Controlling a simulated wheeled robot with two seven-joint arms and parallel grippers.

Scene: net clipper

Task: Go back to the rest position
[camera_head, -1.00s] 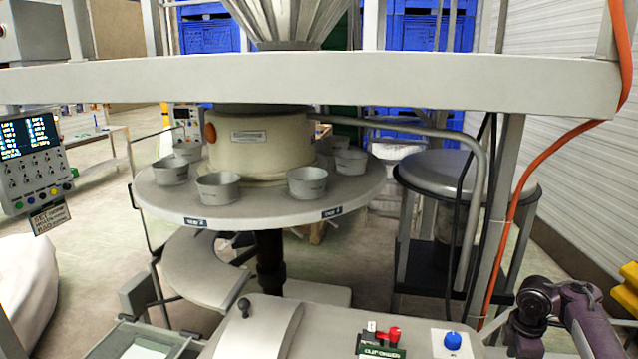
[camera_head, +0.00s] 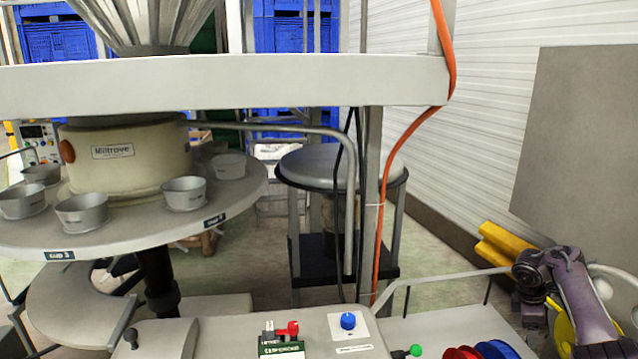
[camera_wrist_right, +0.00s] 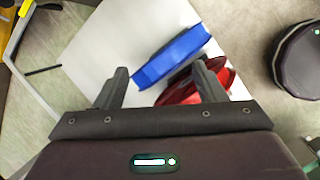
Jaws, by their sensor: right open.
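My right arm comes in at the lower right of the head view, its purple-grey links bent. Its gripper end (camera_head: 532,318) points down beside the right end of the grey bench top, and the fingers are hard to make out there. In the right wrist view the right gripper (camera_wrist_right: 163,70) has its two dark fingers apart, with nothing held between them. Beyond the fingertips lie a blue disc-like piece (camera_wrist_right: 172,56) and a red one (camera_wrist_right: 186,90) on a light surface. My left gripper is in neither view.
A grey bench (camera_head: 440,330) carries a blue knob (camera_head: 348,320), a red-handled control (camera_head: 287,332), a green-tipped lever (camera_head: 414,351) and blue and red discs. A round table (camera_head: 130,228) with grey cups stands left. A grey beam (camera_head: 220,84) crosses above. Yellow parts (camera_head: 505,245) sit near the right arm.

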